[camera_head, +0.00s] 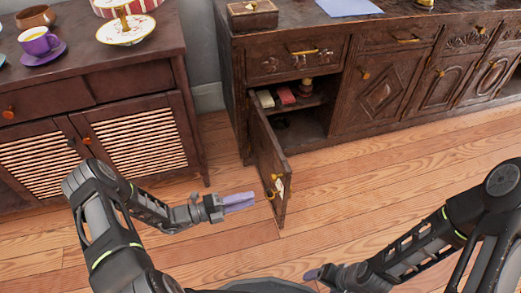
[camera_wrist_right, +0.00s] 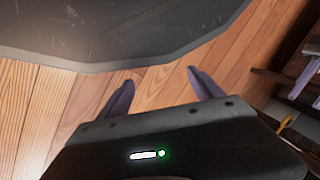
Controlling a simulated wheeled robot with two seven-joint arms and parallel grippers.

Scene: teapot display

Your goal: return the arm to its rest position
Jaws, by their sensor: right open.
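My left gripper (camera_head: 238,202) shows in the head view, out over the wooden floor just left of the open cabinet door. Its purple fingers look close together, and I cannot tell whether they are shut. My right gripper (camera_head: 313,274) is low in the head view near my base, partly cut off by the bottom edge. In the right wrist view its two purple fingers (camera_wrist_right: 161,86) are spread apart with nothing between them, above the floor and beside my dark base.
The cabinet door (camera_head: 268,165) of the long dark sideboard (camera_head: 350,90) stands open into the room, close to my left gripper. A second cabinet (camera_head: 135,80) on the left carries a purple cup (camera_head: 38,42) and saucer (camera_head: 45,56). The wooden floor (camera_head: 370,185) at right is clear.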

